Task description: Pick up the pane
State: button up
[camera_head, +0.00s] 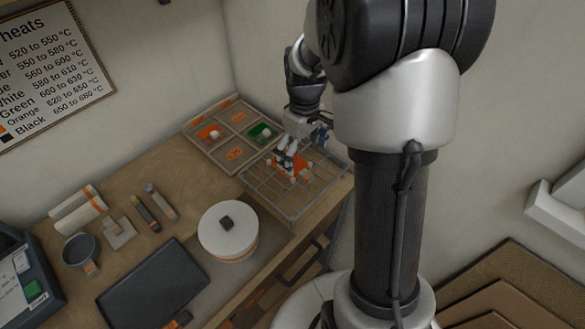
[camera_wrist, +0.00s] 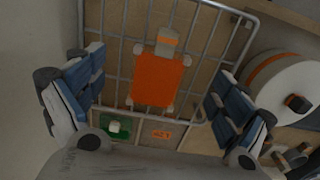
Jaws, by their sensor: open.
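An orange pane (camera_head: 301,164) lies on the wire rack (camera_head: 268,201) at the right end of the bench. In the wrist view the orange pane (camera_wrist: 155,82) is flat on the rack bars, with small pale pieces at its corners and a pale tab at its far end. My gripper (camera_head: 286,161) is over the rack, partly covering the pane in the head view. In the wrist view my gripper (camera_wrist: 158,72) is open, its blue-padded fingers on either side of the pane and apart from it. Nothing is between the pads; the height gap is hard to tell.
Behind the rack is a divided tray (camera_head: 221,161) with a green pane (camera_head: 259,131) and another orange pane (camera_head: 207,131). A round white lidded container (camera_head: 228,236) stands left of the rack. A dark flat slab (camera_head: 153,284) and hand tools lie further left.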

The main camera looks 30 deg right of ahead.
aim_at(301, 172)
jog(key=shift+s+a+f+b, duration=0.1)
jog(key=shift+f+b, duration=0.5)
jog(key=shift+f, duration=0.8)
jog(key=shift+a+f+b, duration=0.1)
jog(key=shift+f+b, duration=0.45)
jog(key=shift+f, duration=0.8)
jog(key=shift+r, duration=0.1)
jog(key=shift+c, duration=0.3)
jog(key=c, duration=1.1)
